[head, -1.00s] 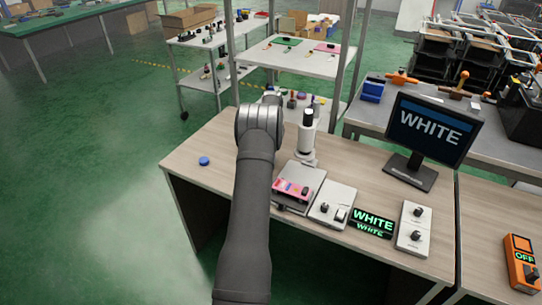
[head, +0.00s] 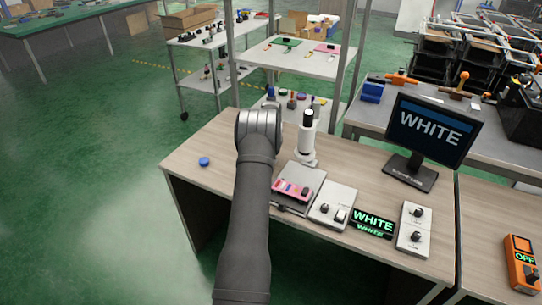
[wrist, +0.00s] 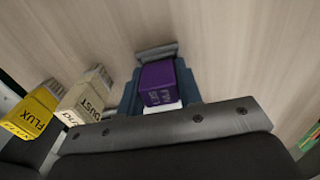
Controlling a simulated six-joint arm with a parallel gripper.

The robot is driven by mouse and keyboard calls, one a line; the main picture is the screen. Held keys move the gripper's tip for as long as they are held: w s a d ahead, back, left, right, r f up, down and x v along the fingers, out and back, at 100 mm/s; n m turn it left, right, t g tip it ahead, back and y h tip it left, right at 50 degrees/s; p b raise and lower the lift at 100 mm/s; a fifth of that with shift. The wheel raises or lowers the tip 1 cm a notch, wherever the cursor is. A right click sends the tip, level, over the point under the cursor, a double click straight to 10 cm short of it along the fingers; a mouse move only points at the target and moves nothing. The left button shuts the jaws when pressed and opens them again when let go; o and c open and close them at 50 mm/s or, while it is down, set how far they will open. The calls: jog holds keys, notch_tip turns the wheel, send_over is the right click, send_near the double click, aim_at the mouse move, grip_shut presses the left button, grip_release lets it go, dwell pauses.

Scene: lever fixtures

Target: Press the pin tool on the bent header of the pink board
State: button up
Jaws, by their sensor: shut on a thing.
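A pink board (head: 292,190) lies on a grey fixture plate on the wooden desk, with small dark parts on it. Its bent header is too small to make out. My gripper (wrist: 158,84) is shut on a purple block-shaped tool (wrist: 158,82) with a white label. The label is upside down and I cannot read it surely as the pin tool. A blue-grey piece (wrist: 130,97) shows around the purple block. In the head view my arm hides the gripper and the held tool.
A yellow block marked FLUX (wrist: 30,112) and a beige block marked DUST (wrist: 90,95) stand left of the held tool. A white microscope-like device (head: 307,140), a switch box (head: 333,206) and a monitor (head: 430,130) stand on the desk. A blue disc (head: 204,161) lies left.

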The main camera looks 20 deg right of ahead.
jog(key=r, duration=0.6)
jog(key=s+r, duration=0.1)
jog(key=r, duration=0.3)
jog(key=shift+d, duration=0.1)
jog(key=s+a, duration=0.1)
jog(key=s, duration=1.5)
send_over(283, 185)
jog(key=shift+w+f, duration=0.1)
jog(key=shift+f, duration=2.6)
jog(key=shift+f, duration=0.6)
notch_tip(283, 185, up, 7)
jog(key=shift+w+d, duration=0.1)
